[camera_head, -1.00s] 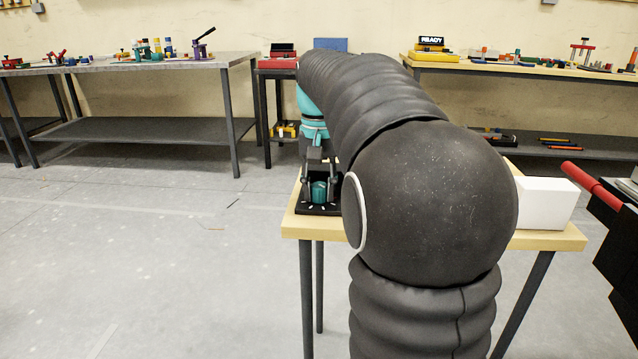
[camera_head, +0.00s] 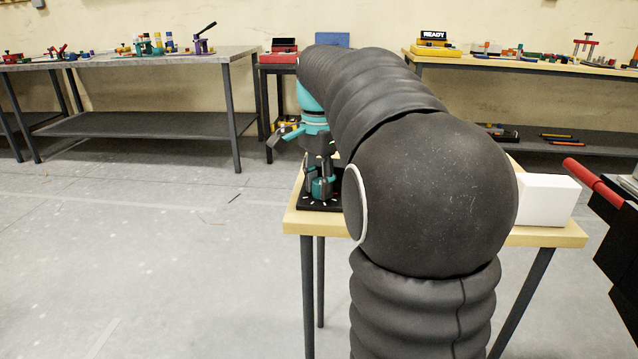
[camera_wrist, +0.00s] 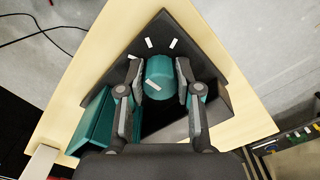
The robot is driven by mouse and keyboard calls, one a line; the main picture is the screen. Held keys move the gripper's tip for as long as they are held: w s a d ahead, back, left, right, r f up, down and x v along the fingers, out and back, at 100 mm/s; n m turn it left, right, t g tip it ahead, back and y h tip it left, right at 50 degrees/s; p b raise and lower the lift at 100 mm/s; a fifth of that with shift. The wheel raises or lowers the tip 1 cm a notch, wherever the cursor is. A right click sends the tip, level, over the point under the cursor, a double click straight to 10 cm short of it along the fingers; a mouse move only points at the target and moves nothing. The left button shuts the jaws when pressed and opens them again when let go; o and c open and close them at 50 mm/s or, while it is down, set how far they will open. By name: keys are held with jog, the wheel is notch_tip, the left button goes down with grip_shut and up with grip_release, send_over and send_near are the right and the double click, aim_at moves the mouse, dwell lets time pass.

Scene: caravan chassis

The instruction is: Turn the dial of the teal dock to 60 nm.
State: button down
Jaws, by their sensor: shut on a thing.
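The teal dial (camera_wrist: 160,76) stands on a black base plate with white tick marks; a white pointer line runs slantwise across its top. My gripper (camera_wrist: 160,82) points down over it in the wrist view, one finger on each side, shut on the dial. In the head view the dial (camera_head: 322,188) shows low between the fingers of my gripper (camera_head: 321,180). The black base (camera_head: 308,204) sits at the table's left end. Any numbers by the ticks are too small to read. A teal block (camera_wrist: 93,125) stands left of the dial in the wrist view.
The wooden table (camera_head: 300,224) carries a white box (camera_head: 546,200) on its right. My own arm hides the table's middle. A grey bench (camera_head: 130,66) stands behind left and a wooden bench (camera_head: 520,67) behind right. The floor at left is clear.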

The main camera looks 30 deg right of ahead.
jog(key=shift+m, duration=0.5)
jog(key=c, duration=0.8)
grip_release()
jog(key=shift+r, duration=0.1)
